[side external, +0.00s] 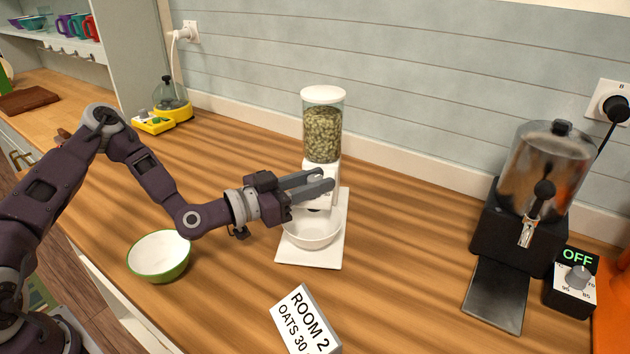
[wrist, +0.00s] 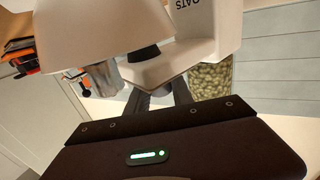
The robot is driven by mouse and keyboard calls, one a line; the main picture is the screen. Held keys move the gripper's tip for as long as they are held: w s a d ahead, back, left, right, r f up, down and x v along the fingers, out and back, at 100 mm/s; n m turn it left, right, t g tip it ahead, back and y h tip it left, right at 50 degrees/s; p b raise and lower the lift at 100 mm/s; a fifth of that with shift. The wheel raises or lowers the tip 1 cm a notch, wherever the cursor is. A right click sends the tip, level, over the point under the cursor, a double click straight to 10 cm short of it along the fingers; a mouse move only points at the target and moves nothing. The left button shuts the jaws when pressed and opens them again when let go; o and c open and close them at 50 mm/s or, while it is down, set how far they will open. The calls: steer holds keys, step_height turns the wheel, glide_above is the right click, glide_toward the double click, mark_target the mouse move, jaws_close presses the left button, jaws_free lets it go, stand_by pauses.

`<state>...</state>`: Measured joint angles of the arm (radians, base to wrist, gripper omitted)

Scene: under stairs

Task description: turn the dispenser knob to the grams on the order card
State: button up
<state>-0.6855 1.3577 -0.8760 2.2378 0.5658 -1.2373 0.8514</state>
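The dispenser (side external: 322,130) has a clear hopper of greenish-brown pellets on a white body and stands on a white base plate (side external: 298,256). A white bowl (side external: 312,232) sits under its outlet. My gripper (side external: 326,180) reaches across the front of the dispenser's body, its two grey fingers apart with a narrow gap. I see no knob; the fingers or body may hide it. In the wrist view the dispenser body (wrist: 200,35), lettered OATS, lies beyond the fingers and hides their tips. The order card (side external: 304,322) reads "ROOM 2, OATS 30"; the bottom is cut off.
A green-rimmed bowl (side external: 159,256) stands left of the dispenser, below my forearm. A black dispenser machine (side external: 520,220) and a dial box (side external: 573,284) reading OFF stand at the right. A yellow appliance (side external: 172,112) is at the back left. Clear wood lies between the dispenser and the black machine.

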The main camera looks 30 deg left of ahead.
jaws_close()
steer(key=shift+m+g+h, duration=0.3)
steer(key=shift+h, duration=0.1)
steer(key=m+g+h, duration=0.2)
steer(key=m+h, duration=0.1)
steer(key=shift+w+a+h, duration=0.1)
steer(key=shift+a+h, duration=0.05)
steer(key=shift+h, duration=0.15)
steer(key=m+g+h, duration=0.2)
steer(key=g+h, duration=0.1)
steer(key=shift+m+g, duration=0.4)
steer(key=m+g+h, duration=0.1)
steer(key=m+g, duration=0.1)
steer(key=g, duration=0.1)
steer(key=m+g+h, duration=0.1)
steer(key=m+g, duration=0.1)
steer(key=g, duration=0.1)
steer(key=shift+h, duration=0.3)
steer(key=shift+d+m+g, duration=0.2)
steer(key=shift+m+g, duration=0.8)
steer(key=shift+g, duration=0.5)
steer(key=shift+r+g, duration=0.1)
steer(key=shift+g, duration=0.2)
